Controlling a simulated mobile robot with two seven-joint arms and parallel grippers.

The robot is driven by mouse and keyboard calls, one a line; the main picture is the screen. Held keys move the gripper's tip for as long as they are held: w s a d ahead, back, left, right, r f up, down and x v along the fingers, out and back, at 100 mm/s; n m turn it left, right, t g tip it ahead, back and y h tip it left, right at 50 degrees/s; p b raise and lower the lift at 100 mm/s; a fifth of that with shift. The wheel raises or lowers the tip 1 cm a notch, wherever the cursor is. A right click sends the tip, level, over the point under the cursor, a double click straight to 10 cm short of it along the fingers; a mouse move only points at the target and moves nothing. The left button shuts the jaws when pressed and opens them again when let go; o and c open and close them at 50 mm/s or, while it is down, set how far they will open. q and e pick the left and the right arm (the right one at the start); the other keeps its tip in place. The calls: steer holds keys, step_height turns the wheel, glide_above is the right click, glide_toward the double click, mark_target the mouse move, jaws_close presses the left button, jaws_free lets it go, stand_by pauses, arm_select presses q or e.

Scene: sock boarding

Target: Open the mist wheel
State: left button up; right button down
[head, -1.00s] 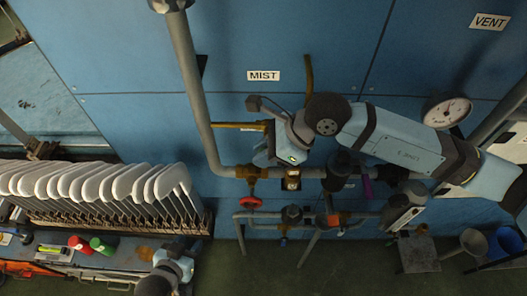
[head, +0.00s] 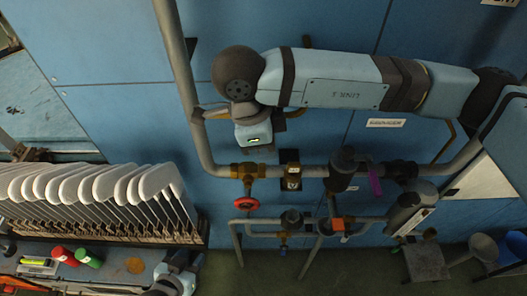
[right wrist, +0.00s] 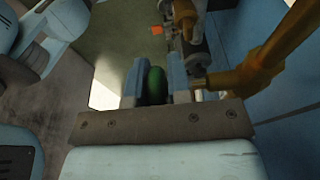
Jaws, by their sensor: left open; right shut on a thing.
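My right gripper (right wrist: 155,74) is shut on a green, rounded wheel edge (right wrist: 154,88) that stands between its two fingers in the right wrist view. In the head view my right wrist covers the wheel and the fingertips, in front of a brass branch (head: 212,109) on the wall piping. The MIST label is hidden behind my right arm. My left gripper (head: 184,256) is low in the head view, beside the bench and well away from the piping. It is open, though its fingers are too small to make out.
A red wheel (head: 245,204) hangs under the grey pipe (head: 215,160). A purple tag (head: 375,182) is farther right. White sock boards (head: 90,185) line the left. Red (head: 64,256) and green (head: 88,258) cylinders lie on the bench. A stool (head: 424,262) and buckets stand lower right.

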steer(key=shift+h, duration=1)
steer(key=h, duration=0.2)
steer(key=shift+d+r+h, duration=0.15)
steer(key=shift+r+h, duration=0.05)
steer(key=shift+h, duration=0.1)
steer(key=h+p, duration=0.2)
steer(key=h, duration=0.3)
steer(key=shift+d+r, duration=0.1)
steer(key=shift+h+p, duration=0.7)
steer(key=shift+h, duration=0.5)
steer(key=shift+d, duration=0.1)
steer(key=c, duration=1.1)
jaws_free()
steer(key=shift+o, duration=0.2)
